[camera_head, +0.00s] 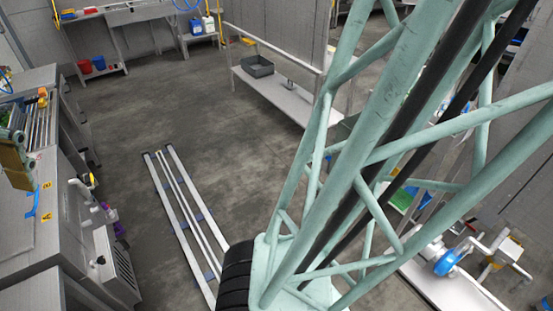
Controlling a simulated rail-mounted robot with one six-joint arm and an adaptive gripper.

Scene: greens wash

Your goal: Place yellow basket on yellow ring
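I cannot make out a yellow basket or a yellow ring for certain in the head view. At the left edge, a tan-yellow panel-like thing (16,166) stands upright on the grey counter (62,232), cut off by the frame; I cannot tell what it is. A small yellow-and-orange item (42,96) sits by a rack at the back of the same side. My gripper is not recognisable in this view. A large teal lattice structure, apparently mine, fills the right half and hides much behind it.
Floor rails (186,220) run up the middle. A low white bench (268,92) with a grey tray (257,66) stands at the back. A blue-and-white machine (446,262) is at the lower right. The left-centre floor is clear.

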